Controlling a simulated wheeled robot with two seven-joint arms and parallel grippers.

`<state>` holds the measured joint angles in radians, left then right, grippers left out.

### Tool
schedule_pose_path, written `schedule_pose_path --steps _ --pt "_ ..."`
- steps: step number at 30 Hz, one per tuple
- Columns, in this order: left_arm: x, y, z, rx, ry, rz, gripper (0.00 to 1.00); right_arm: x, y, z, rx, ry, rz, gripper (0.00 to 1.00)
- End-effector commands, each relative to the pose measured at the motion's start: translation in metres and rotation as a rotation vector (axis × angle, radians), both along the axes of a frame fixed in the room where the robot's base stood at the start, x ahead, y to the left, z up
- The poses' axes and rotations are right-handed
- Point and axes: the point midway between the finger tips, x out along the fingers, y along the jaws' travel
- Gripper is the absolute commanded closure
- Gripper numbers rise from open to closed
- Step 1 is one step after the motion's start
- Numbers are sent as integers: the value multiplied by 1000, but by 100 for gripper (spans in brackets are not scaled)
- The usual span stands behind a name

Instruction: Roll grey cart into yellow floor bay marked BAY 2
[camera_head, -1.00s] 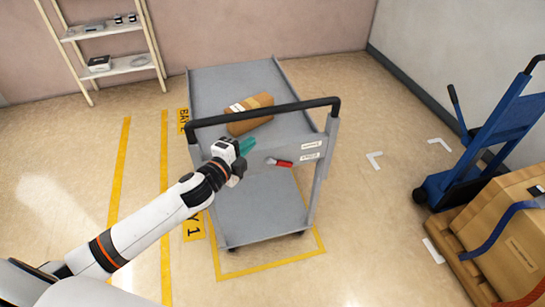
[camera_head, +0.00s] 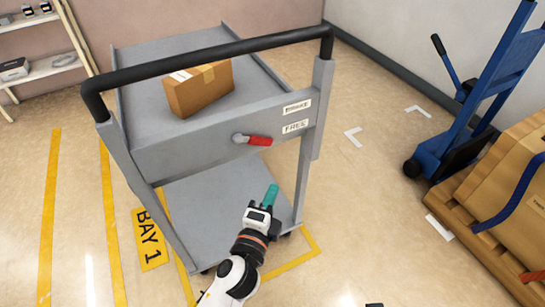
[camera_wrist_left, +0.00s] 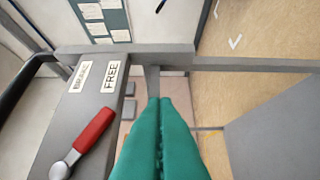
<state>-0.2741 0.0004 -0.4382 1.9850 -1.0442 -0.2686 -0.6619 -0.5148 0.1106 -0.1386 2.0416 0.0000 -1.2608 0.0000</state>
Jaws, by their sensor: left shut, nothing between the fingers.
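The grey cart (camera_head: 190,150) stands upright within yellow floor lines beside a floor sign reading BAY 1 (camera_head: 152,240). No BAY 2 marking is readable now. A black push bar (camera_head: 220,55) spans its near end. A red lever (camera_head: 258,141) on the near panel points right, toward the labels; it also shows in the left wrist view (camera_wrist_left: 92,130). My right gripper is not seen.
A cardboard box (camera_head: 199,88) lies on the cart's top deck. A blue hand truck (camera_head: 470,110) and a pallet with strapped boxes (camera_head: 500,190) stand at right. A shelf (camera_head: 40,65) stands at far left. Floor between cart and hand truck is clear.

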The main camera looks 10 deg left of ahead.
Motion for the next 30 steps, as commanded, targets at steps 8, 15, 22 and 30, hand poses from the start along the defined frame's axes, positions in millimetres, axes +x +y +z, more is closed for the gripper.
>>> schedule_pose_path --steps 8,15,22,30 --pt "49 -9 4 0 -4 -1 100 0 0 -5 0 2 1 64" --pt "98 -19 2 -1 -2 0 100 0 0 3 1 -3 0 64" --pt "121 0 2 1 -1 -1 100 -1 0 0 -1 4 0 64" --pt "127 5 1 -1 1 -1 100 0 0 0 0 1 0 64"
